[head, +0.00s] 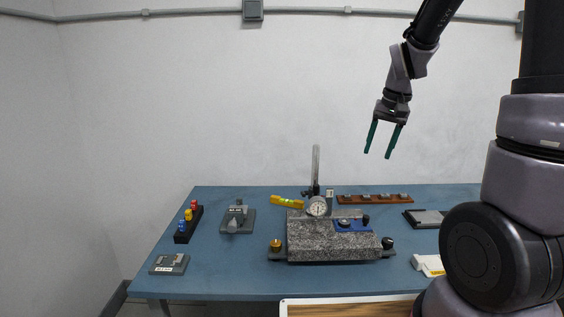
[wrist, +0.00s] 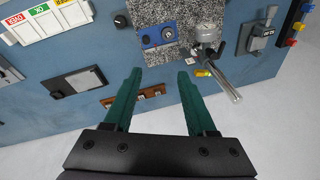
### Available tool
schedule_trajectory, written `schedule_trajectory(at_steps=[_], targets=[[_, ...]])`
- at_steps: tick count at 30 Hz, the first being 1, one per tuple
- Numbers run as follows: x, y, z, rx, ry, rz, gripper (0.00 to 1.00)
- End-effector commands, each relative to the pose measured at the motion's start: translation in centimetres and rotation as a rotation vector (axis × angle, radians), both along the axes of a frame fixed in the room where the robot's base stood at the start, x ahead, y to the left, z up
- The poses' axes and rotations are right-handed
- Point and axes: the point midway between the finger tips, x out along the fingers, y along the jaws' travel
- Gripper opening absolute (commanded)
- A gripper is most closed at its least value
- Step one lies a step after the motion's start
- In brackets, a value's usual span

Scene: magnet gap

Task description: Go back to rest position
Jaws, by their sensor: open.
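My gripper (head: 379,154) is open and empty, high above the back right part of the blue table (head: 215,269) in the head view, in front of the white wall. Its two green fingers point down and hold nothing. In the wrist view my gripper (wrist: 158,76) shows spread fingers with free space between them, and the table lies well below. My arm comes down to it from the upper right.
A granite block (head: 310,248) with a dial gauge (head: 317,206) and upright post (head: 315,165) stands mid-table. A wooden rack (head: 375,199) lies behind it. A yellow level (head: 286,201), grey device (head: 237,217) and coloured-knob block (head: 188,223) stand left. Air around the gripper is clear.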

Motion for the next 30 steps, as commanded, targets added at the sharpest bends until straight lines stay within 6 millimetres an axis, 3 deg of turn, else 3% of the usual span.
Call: schedule_trajectory(at_steps=[1,6,12,15,20,30], targets=[[-1.3,0.1,2.2,0.015,-0.042,-0.007,0.57],[-5.8,0.8,7.6,0.053,-0.151,-0.022,0.57],[-11.7,1.4,11.8,0.078,-0.277,-0.037,0.57],[-14.1,1.7,13.0,0.083,-0.328,-0.044,0.57],[-16.6,2.0,13.9,0.086,-0.379,-0.05,0.57],[-17.3,2.1,14.0,0.086,-0.392,-0.053,0.57]])
